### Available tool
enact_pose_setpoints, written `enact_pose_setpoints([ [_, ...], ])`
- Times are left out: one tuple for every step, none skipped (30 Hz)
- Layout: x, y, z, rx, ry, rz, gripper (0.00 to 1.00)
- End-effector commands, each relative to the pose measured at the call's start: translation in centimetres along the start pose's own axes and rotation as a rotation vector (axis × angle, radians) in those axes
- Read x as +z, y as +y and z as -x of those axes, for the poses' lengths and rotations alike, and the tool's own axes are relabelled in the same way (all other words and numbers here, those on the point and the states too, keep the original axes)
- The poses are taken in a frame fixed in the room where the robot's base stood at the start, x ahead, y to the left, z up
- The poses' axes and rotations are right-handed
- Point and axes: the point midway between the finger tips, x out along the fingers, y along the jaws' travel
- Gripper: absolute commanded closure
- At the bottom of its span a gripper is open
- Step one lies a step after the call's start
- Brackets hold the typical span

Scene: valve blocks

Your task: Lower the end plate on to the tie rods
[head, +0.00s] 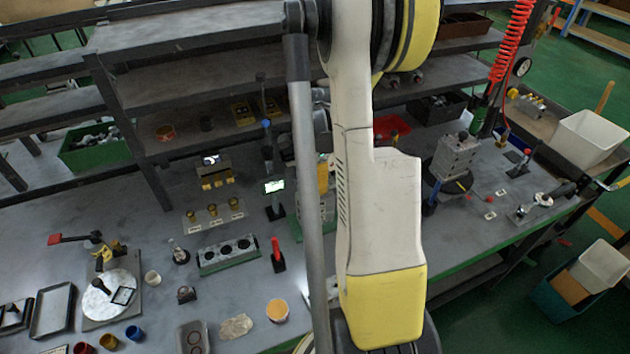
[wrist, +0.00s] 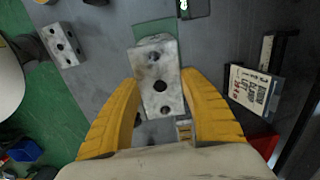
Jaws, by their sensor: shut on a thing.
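The end plate (wrist: 152,60), a worn light grey metal block with dark round holes in its face, is in the middle of the wrist view. My gripper (wrist: 160,84) has its two yellow fingers on either side of the plate, shut on it. A green base (wrist: 154,30) shows past the plate's far edge. I cannot make out the tie rods, and the gap under the plate cannot be judged. In the head view my arm hides most of the gripper and plate; part of the green base (head: 297,229) shows left of the arm.
In the wrist view a grey block with holes (wrist: 62,45) lies at upper left, and a printed card (wrist: 253,90) stands at right. In the head view a small lit display (head: 274,187) stands near the green base, and a stacked metal block (head: 457,157) stands to the right.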

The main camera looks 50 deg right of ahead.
Motion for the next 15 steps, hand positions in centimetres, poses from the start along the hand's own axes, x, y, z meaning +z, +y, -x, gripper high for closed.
enact_pose_setpoints([
  [0.0, 0.0, -0.2, 0.0, 0.0, 0.0, 0.9],
  [0.0, 0.0, -0.3, 0.0, 0.0, 0.0, 0.9],
  [0.0, 0.0, -0.4, 0.0, 0.0, 0.0, 0.9],
  [0.0, 0.0, -0.5, 0.0, 0.0, 0.0, 0.9],
  [0.0, 0.0, -0.6, 0.0, 0.0, 0.0, 0.9],
  [0.0, 0.0, -0.7, 0.0, 0.0, 0.0, 0.9],
  [0.0, 0.0, -0.7, 0.0, 0.0, 0.0, 0.9],
  [0.0, 0.0, -0.8, 0.0, 0.0, 0.0, 0.9],
  [0.0, 0.0, -0.9, 0.0, 0.0, 0.0, 0.9],
  [0.0, 0.0, -1.0, 0.0, 0.0, 0.0, 0.9],
  [0.0, 0.0, -1.1, 0.0, 0.0, 0.0, 0.9],
  [0.0, 0.0, -1.1, 0.0, 0.0, 0.0, 0.9],
  [0.0, 0.0, -1.2, 0.0, 0.0, 0.0, 0.9],
  [0.0, 0.0, -1.3, 0.0, 0.0, 0.0, 0.9],
  [0.0, 0.0, -1.4, 0.0, 0.0, 0.0, 0.9],
])
